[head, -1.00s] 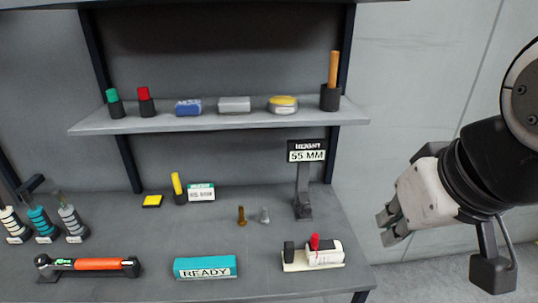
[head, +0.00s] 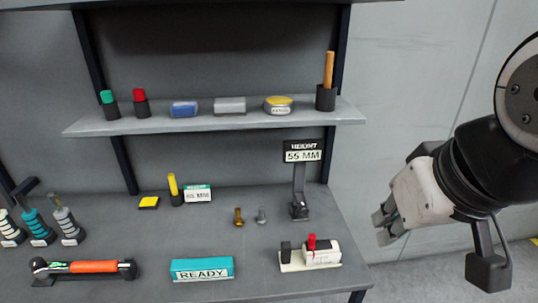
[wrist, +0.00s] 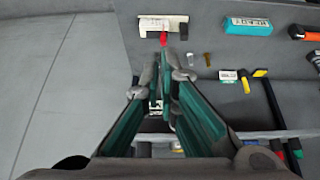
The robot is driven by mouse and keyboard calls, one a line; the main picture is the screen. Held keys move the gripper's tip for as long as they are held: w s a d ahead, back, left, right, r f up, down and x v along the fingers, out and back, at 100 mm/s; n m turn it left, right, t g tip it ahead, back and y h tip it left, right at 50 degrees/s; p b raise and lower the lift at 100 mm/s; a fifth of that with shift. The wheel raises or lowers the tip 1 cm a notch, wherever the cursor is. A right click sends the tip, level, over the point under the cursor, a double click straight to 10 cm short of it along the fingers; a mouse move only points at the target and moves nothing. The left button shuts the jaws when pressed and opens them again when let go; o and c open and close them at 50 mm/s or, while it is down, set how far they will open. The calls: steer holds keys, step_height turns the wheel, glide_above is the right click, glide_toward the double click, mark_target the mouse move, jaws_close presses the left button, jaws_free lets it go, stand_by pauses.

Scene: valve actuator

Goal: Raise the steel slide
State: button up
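My gripper (head: 384,229) hangs in the air at the right, beyond the bench's right end in the head view. It is empty. In the wrist view its fingertips (wrist: 168,72) point down at the bench and lie close together. I cannot tell for sure which thing is the steel slide. A dark stand (head: 299,190) carries a sign (head: 304,151) reading HEIGHT 55 MM. A white block with a red knob (head: 312,242) sits on a pale base in front of it; the knob also shows in the wrist view (wrist: 163,38). The fingers hide part of the stand in the wrist view.
A teal READY block (head: 202,269), an orange-handled tool (head: 93,267) and small brass (head: 239,217) and grey (head: 262,216) pieces lie on the bench. Ringed columns (head: 38,227) stand at the left. A shelf (head: 215,121) with several items overhangs the back. Right of the bench is free.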

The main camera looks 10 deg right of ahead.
steer(key=o, duration=0.4)
steer(key=shift+w, duration=0.2)
steer(key=o, duration=0.5)
steer(key=shift+h, duration=0.3)
steer(key=w, duration=0.6)
steer(key=w+f, duration=0.1)
steer(key=w, duration=0.2)
steer(key=shift+d, duration=0.25)
steer(key=shift+c, duration=0.2)
steer(key=g+b, duration=0.1)
glide_above(305, 207)
steer(key=s, duration=0.6)
step_height(305, 207, down, 18)
steer(key=x, duration=1.4)
steer(key=shift+w+a+f+p, duration=0.15)
steer(key=shift+a+f+p, duration=0.15)
steer(key=shift+a+p, duration=0.1)
steer(key=shift+r, duration=0.1)
jaws_close()
